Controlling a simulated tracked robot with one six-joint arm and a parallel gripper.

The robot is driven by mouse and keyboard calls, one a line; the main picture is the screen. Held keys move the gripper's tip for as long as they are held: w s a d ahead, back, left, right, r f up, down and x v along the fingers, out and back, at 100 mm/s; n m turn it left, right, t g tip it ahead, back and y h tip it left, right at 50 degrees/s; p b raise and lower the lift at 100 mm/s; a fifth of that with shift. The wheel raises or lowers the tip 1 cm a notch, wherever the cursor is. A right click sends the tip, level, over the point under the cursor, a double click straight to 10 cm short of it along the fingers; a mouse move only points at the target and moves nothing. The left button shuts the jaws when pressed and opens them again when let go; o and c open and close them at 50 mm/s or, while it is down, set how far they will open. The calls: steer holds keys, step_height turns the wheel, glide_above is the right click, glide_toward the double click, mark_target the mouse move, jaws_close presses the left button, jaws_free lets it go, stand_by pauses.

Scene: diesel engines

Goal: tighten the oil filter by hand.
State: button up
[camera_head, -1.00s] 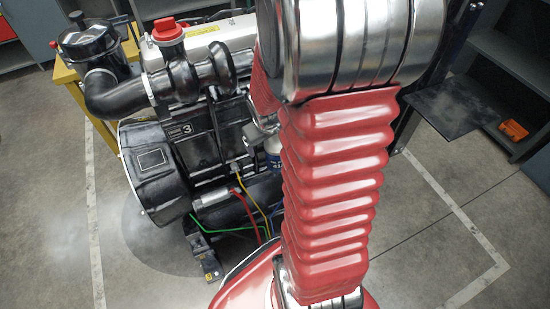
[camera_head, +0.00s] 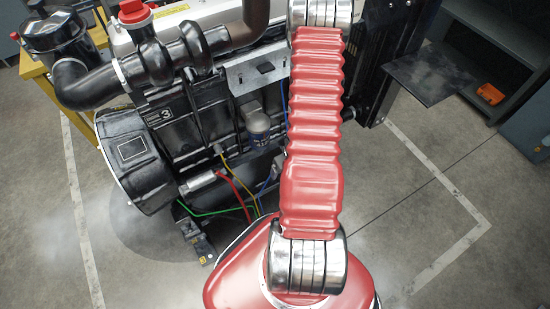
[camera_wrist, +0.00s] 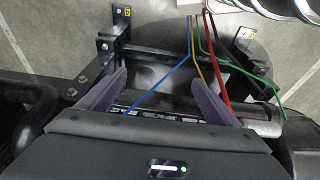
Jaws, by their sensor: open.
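The oil filter (camera_head: 258,124) is a small cylinder with a pale top and a blue lower part. It sits upright on the side of the black diesel engine (camera_head: 178,118), below a grey metal bracket, and is in plain sight in the head view. I cannot make it out in the wrist view. My gripper (camera_wrist: 160,80) shows in the wrist view with its two purple-grey fingers spread apart and nothing between them. It looks over the lower engine side and cables. In the head view my gripper does not show.
Blue, yellow, red (camera_head: 238,192) and green cables hang below the filter by a silver cylinder (camera_head: 202,180). The grey bracket (camera_head: 257,72) juts out above the filter. A dark flat panel (camera_head: 430,78) and shelving stand at the right. The floor at the right is clear.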

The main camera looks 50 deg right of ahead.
step_height(320, 180, down, 6)
steer(key=s+t, duration=0.1)
steer(key=t, duration=0.1)
steer(key=t+h, duration=0.4)
steer(key=t, duration=0.9)
glide_toward(260, 138)
step_height(260, 138, down, 5)
steer(key=w+d, duration=0.2)
steer(key=shift+s+r, duration=0.15)
steer(key=shift+s, duration=0.05)
steer(key=shift+w, duration=0.2)
steer(key=shift+x, duration=5.3)
steer(key=shift+c, duration=0.7)
